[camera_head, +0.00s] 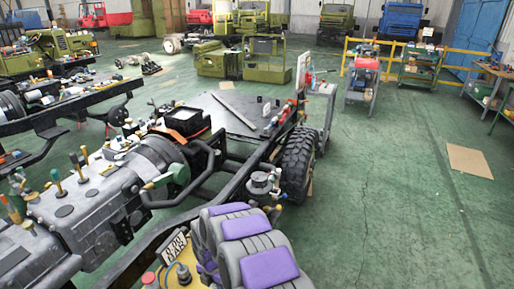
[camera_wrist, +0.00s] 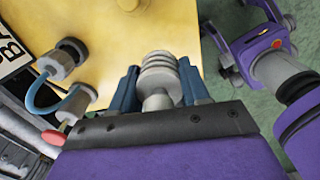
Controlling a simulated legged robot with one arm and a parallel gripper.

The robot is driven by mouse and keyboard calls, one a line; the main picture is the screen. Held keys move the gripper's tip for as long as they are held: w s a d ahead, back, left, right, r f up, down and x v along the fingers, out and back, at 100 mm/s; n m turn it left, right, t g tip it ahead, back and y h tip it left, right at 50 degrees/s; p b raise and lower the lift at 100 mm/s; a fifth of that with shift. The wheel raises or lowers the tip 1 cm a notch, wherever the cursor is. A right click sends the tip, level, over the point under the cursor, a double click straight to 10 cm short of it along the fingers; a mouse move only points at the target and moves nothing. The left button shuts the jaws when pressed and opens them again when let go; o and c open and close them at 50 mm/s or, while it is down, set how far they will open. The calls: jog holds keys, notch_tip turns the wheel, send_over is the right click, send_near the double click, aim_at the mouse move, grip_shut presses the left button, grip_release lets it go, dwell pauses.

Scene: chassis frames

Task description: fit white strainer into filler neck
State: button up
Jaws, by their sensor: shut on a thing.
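In the wrist view, my gripper (camera_wrist: 160,84) has its two blue fingers shut on a pale, ribbed round piece, which I take as the white strainer (camera_wrist: 157,66). The strainer sits between the fingers, with its ringed end pointing away over a yellow surface (camera_wrist: 90,28). I cannot tell whether the strainer touches anything. In the head view my purple and grey arm fills the bottom middle, and I cannot make out the gripper or strainer.
A blue hose (camera_wrist: 45,105) with a grey fitting and a red cap (camera_wrist: 54,137) lie left of my gripper. A black and white plate (camera_head: 173,246) stands by the yellow part. The chassis frame (camera_head: 232,186) and wheel (camera_head: 298,163) are beyond.

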jog(key=d+r+m, duration=0.5)
jog(key=d+m, duration=0.5)
jog(key=w+d+r+m, duration=0.1)
jog(key=d+r+m, duration=0.5)
jog(key=d+m, duration=0.3)
jog(key=w+d+r+m, duration=0.1)
jog(key=d+r+m, duration=0.5)
jog(key=d+m, duration=0.4)
jog(key=shift+w+d+r+m, duration=0.15)
jog(key=shift+d+m, duration=0.2)
jog(key=shift+m, duration=0.35)
